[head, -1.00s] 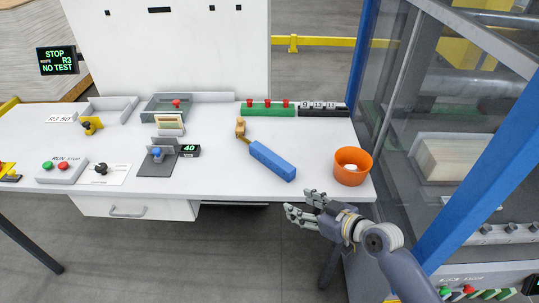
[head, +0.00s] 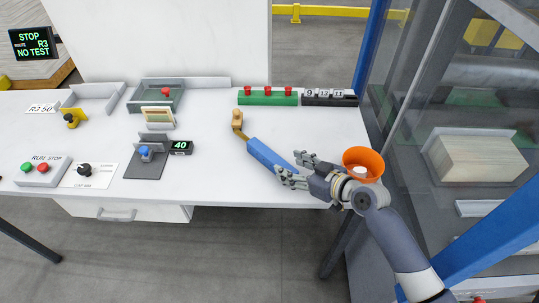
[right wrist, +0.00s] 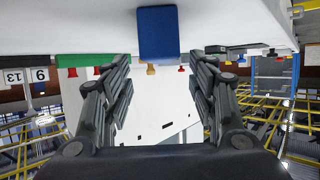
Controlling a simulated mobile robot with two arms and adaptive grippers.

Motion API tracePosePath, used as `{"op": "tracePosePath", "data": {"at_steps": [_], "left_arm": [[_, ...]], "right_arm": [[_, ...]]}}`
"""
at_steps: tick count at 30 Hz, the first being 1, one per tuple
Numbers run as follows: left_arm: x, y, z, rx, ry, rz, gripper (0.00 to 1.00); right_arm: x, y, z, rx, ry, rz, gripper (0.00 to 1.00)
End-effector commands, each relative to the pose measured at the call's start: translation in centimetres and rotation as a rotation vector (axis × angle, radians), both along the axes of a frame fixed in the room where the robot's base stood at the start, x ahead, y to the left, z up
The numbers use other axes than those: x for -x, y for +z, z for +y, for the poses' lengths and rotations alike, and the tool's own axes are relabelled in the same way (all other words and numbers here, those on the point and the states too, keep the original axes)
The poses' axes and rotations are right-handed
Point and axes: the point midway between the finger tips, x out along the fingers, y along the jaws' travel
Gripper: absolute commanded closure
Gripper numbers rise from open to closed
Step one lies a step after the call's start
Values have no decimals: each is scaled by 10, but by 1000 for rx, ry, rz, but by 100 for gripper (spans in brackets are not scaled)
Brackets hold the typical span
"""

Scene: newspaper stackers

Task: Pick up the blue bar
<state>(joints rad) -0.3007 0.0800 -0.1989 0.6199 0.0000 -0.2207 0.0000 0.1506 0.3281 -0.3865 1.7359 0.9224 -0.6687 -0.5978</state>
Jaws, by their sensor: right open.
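The blue bar (head: 268,154) lies at a slant on the white table, with a tan wooden piece (head: 238,121) at its far end. My right gripper (head: 287,167) is open and empty at the bar's near end, and its fingers hide part of that end in the head view. In the right wrist view the bar's blue end (right wrist: 158,34) shows ahead, centred between the open fingers (right wrist: 160,78) and apart from them. I cannot tell from the head view whether a finger touches the bar. My left gripper is not in view.
An orange cup (head: 364,160) stands right beside my right wrist. A green block with red knobs (head: 268,97) and a black number strip (head: 330,98) lie at the table's back. A grey fixture with a blue knob (head: 147,160) stands left. A glazed machine is at right.

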Motion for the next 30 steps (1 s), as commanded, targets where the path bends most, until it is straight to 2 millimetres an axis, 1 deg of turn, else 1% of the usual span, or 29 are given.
{"op": "tracePosePath", "data": {"at_steps": [3,6,9,12,15,18,21,24,30], "left_arm": [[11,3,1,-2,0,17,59],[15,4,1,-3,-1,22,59],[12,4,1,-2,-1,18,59],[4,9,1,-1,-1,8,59],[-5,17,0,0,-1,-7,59],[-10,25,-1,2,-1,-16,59],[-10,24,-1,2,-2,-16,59],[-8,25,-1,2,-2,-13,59],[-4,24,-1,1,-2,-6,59]], "right_arm": [[-11,-4,11,-3,-1,0,47],[-17,-8,16,-1,0,-1,47],[-19,-9,19,-1,0,-1,47],[-23,-9,23,0,0,0,47],[-30,-7,33,-2,1,0,47],[-39,-8,43,-2,0,-1,47],[-46,-16,49,1,0,1,47],[-51,-18,54,-1,0,-1,47],[-53,-21,57,1,0,-1,47]]}}
